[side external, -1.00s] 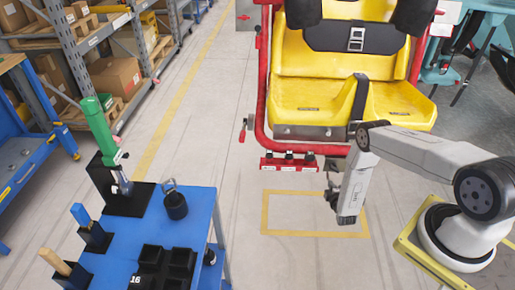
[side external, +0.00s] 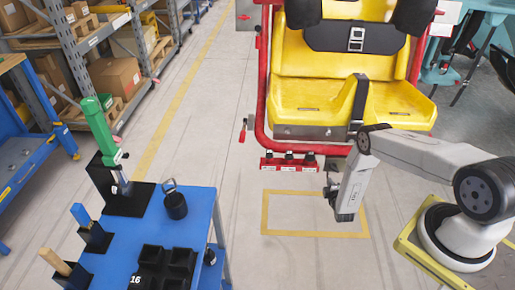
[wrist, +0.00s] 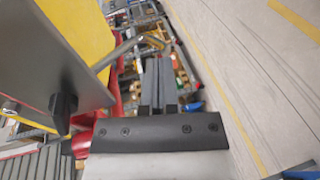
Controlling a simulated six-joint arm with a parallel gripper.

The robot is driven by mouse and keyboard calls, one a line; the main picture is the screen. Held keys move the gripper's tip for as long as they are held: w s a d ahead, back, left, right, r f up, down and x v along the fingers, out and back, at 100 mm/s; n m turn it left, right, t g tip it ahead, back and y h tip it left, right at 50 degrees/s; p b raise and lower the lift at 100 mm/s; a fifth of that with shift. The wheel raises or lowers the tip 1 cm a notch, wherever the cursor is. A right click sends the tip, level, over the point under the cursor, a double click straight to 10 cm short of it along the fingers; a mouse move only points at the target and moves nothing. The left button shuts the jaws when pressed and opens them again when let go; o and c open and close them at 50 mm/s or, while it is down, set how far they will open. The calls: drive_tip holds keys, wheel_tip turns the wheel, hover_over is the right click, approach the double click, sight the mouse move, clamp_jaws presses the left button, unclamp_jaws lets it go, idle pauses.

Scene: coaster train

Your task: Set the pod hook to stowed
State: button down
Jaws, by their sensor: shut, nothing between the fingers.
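In the wrist view, a thin metal rod with a bent, brass-coloured end (wrist: 145,43) sticks out from the dark panel of the yellow car. It may be the pod hook; its setting cannot be told. My gripper (wrist: 158,62) is shut and empty, with its fingertips close to the right of the rod's end. Whether they touch cannot be told. In the side external view, my gripper (side external: 331,189) is small and dark, below the yellow car seat (side external: 300,100). The hook cannot be made out there.
The red car frame (side external: 262,90) carries a red block with black knobs (side external: 288,162) and a red-handled lever (side external: 243,129). A blue table (side external: 203,235) at left holds a black pod with a ring handle (side external: 176,206), a green-handled tool (side external: 98,125) and black trays. The floor between is clear.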

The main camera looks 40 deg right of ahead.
drive_tip(key=shift+d+f, duration=0.1)
drive_tip(key=shift+w+d+t+h, duration=1)
drive_tip(key=shift+w+d+t, duration=0.1)
drive_tip(key=shift+w+d, duration=0.5)
drive_tip(key=shift+w+d+r, duration=0.3)
drive_tip(key=shift+w+d, duration=0.3)
drive_tip(key=shift+w, duration=0.05)
drive_tip(key=shift+a, duration=0.1)
drive_tip(key=v, duration=0.7)
drive_tip(key=shift+s, duration=0.3)
drive_tip(key=shift+a, duration=0.15)
